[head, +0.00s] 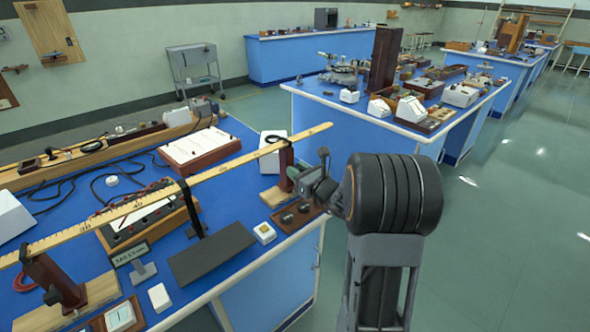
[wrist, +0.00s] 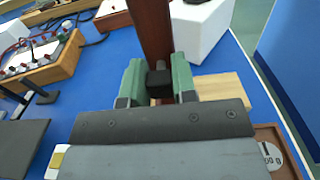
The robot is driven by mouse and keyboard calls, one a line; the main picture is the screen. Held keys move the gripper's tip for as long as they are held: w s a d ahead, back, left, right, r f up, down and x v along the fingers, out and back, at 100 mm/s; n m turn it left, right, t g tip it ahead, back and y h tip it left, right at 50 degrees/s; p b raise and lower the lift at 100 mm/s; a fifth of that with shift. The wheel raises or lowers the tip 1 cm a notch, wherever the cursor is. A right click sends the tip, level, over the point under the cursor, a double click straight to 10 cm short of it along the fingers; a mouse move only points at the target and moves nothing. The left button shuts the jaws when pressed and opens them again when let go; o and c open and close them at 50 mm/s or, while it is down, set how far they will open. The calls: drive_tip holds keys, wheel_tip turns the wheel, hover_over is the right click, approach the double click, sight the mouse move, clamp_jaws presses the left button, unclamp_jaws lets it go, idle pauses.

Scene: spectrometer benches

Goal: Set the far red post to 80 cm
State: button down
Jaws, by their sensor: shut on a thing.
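A long wooden metre rule (head: 160,192) runs across the near bench, resting on two red posts. The far red post (head: 286,160) stands upright under the rule's far end, on a light wooden base (head: 272,197). In the wrist view, the far red post (wrist: 155,35) rises straight ahead, its wooden base (wrist: 225,88) showing to the right. My gripper (head: 297,174) is at this post's near side. In the wrist view, its green fingers (wrist: 159,82) are shut on a small black block at the post. The near red post (head: 50,278) stands lower left. The 80 cm mark is not readable.
A black hanger (head: 190,208) hangs from the rule above a dark plate (head: 211,253). A white box (head: 273,150) stands just behind the far post. A wooden tray (head: 297,217) lies before the post's base, by the bench edge.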

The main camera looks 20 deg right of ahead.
drive_tip(key=shift+s+a, duration=0.1)
drive_tip(key=shift+a, duration=0.2)
drive_tip(key=shift+d, duration=0.1)
drive_tip(key=c, duration=1.4)
unclamp_jaws()
drive_tip(key=o, duration=0.5)
drive_tip(key=v, duration=1.3)
drive_tip(key=shift+s, duration=0.4)
